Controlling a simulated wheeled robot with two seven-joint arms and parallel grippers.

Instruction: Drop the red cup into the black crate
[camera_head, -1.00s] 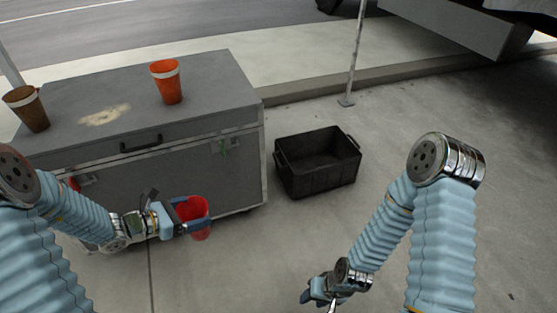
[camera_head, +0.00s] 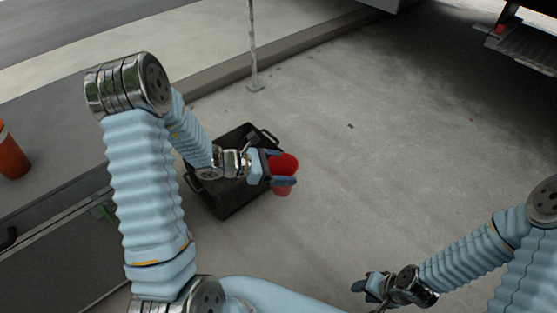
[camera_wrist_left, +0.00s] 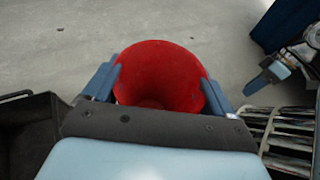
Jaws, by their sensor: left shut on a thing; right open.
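The red cup (camera_head: 283,164) is held upright, or nearly so, in my left gripper (camera_head: 283,169). In the left wrist view the red cup (camera_wrist_left: 160,76) sits between the two blue fingers of my left gripper (camera_wrist_left: 160,85), mouth toward the camera. The black crate (camera_head: 229,204) stands on the ground, partly hidden behind my left arm. The cup appears just right of the crate, outside its opening in the head view. The crate's edge (camera_wrist_left: 32,130) shows at the lower left of the wrist view. My right gripper (camera_head: 368,288) is open and empty, low at the right.
A grey case (camera_head: 62,150) stands at the left, with an orange cup (camera_head: 12,155) on it. A thin pole (camera_head: 253,50) rises behind the crate near the kerb. A parked vehicle (camera_head: 520,45) is at the upper right. The pavement right of the crate is clear.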

